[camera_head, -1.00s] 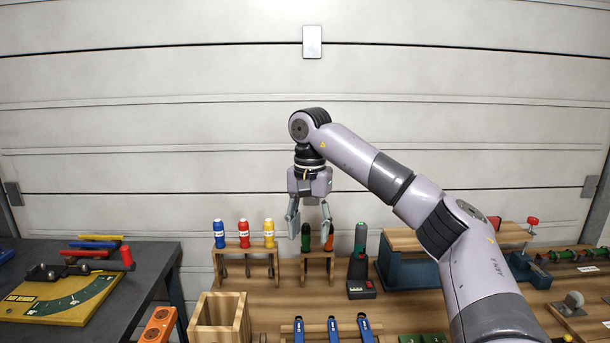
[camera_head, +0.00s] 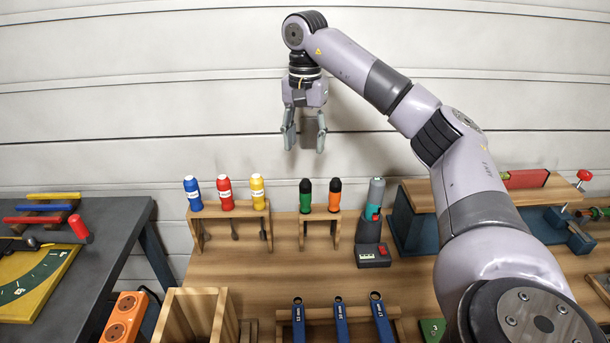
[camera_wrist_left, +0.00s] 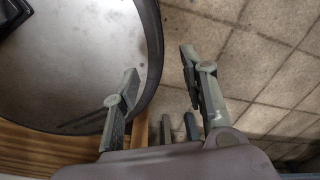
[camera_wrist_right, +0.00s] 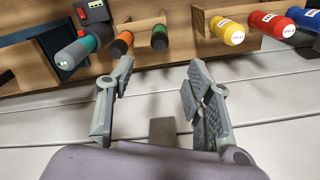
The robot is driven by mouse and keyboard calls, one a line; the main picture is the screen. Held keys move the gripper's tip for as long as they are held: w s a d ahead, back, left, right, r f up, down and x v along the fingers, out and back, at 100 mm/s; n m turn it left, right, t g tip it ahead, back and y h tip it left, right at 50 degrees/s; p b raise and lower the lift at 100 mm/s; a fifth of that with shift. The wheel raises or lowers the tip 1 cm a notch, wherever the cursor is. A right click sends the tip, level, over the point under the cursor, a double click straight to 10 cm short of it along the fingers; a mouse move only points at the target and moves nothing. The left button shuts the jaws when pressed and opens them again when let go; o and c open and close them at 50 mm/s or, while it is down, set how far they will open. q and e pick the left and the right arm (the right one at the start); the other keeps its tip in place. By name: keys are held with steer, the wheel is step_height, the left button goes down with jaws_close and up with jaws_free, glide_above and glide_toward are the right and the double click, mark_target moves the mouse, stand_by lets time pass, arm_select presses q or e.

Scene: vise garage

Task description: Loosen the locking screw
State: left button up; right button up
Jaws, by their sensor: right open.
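I cannot tell for sure which part is the locking screw. A red knob (camera_head: 80,229) stands on a lever over the yellow plate with a green scale (camera_head: 40,283) on the left bench. Another red-topped screw (camera_head: 584,175) stands on a blue fixture (camera_head: 572,232) at the far right. My right gripper (camera_head: 305,143) is open and empty, pointing down in the air above the tool racks, far from both. It also shows open in the right wrist view (camera_wrist_right: 160,72). My left gripper (camera_wrist_left: 158,62) is open and empty in the left wrist view, outside the head view.
Screwdrivers with blue (camera_head: 193,193), red (camera_head: 225,193) and yellow (camera_head: 258,192) handles stand in a wooden rack. Green (camera_head: 305,196) and orange (camera_head: 335,196) handled tools stand beside a power driver (camera_head: 373,225). Blue wrenches (camera_head: 340,320) and an open wooden box (camera_head: 192,315) are in front.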

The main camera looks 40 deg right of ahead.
steer(key=b, duration=0.1)
glide_toward(305, 191)
steer(key=shift+w+d+f, duration=0.25)
steer(key=shift+w+d, duration=0.1)
steer(key=shift+d, duration=0.05)
step_height(305, 191, down, 6)
steer(key=shift+d+f, duration=0.1)
steer(key=shift+f, duration=0.05)
step_height(305, 191, down, 3)
steer(key=shift+w+f+p, duration=0.1)
steer(key=shift+f+p, duration=0.1)
steer(key=shift+p, duration=0.15)
steer(key=shift+f, duration=0.55)
arm_select(q)
steer(key=shift+w+d+f, duration=0.4)
steer(key=shift+w, duration=0.2)
arm_select(e)
steer(key=shift+c, duration=0.3)
jaws_close()
arm_select(q)
steer(key=shift+a, duration=0.15)
steer(key=shift+r, duration=0.1)
arm_select(e)
steer(key=shift+r, duration=0.15)
